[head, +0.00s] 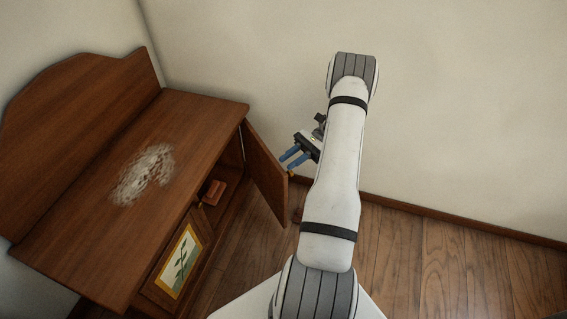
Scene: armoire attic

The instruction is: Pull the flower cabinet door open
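The brown wooden cabinet (90,215) stands at the left. The flower door (180,262), with a framed picture of a green-leaved plant, is on its front near the lower middle and looks shut or nearly shut. A second door (266,170) at the cabinet's right end stands swung wide open, with a small knob (291,174) at its free edge. My gripper (285,162) has two blue fingers, spread apart with nothing visible between them. It appears close to the open door's free edge; I cannot tell whether it touches. It is apart from the flower door.
A small red-brown object (214,192) lies inside the open compartment. A whitish patch (145,174) marks the cabinet top. Pale walls (460,100) stand behind. The wooden floor (450,260) at the right is clear.

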